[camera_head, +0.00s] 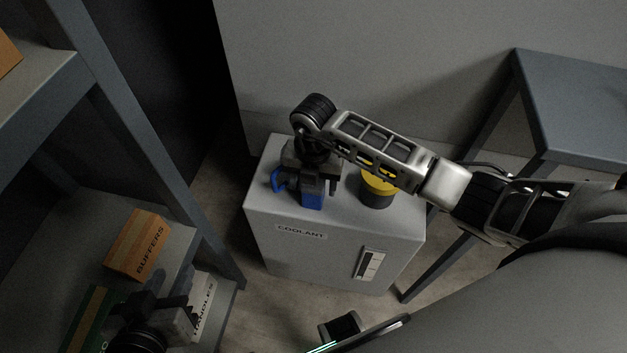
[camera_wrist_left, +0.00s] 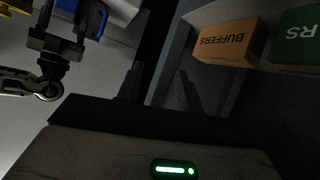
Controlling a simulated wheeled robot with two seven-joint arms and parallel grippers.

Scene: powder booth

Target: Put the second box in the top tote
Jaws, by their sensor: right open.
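Several labelled boxes sit on the shelf unit at the left in the head view. An orange BUFFERS box (camera_head: 138,246) stands on the shelf; it also shows in the left wrist view (camera_wrist_left: 228,43). A green box (camera_head: 85,318) is beside it, partly hidden, and shows in the wrist view (camera_wrist_left: 298,38). A pale HANDLES box (camera_head: 204,306) is behind my left gripper (camera_head: 172,305). That gripper's dark fingers look apart and empty in the wrist view (camera_wrist_left: 160,88). My right gripper (camera_head: 312,190) is open at a blue object (camera_head: 312,201) on the coolant tank. No tote is clearly identifiable.
The grey COOLANT tank (camera_head: 300,234) with a yellow-topped cap (camera_head: 378,187) stands mid-view. A grey table (camera_head: 585,95) is at the right. The shelf's upright post (camera_head: 150,140) stands between the shelf and the tank. Bare floor (camera_head: 222,215) lies between them.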

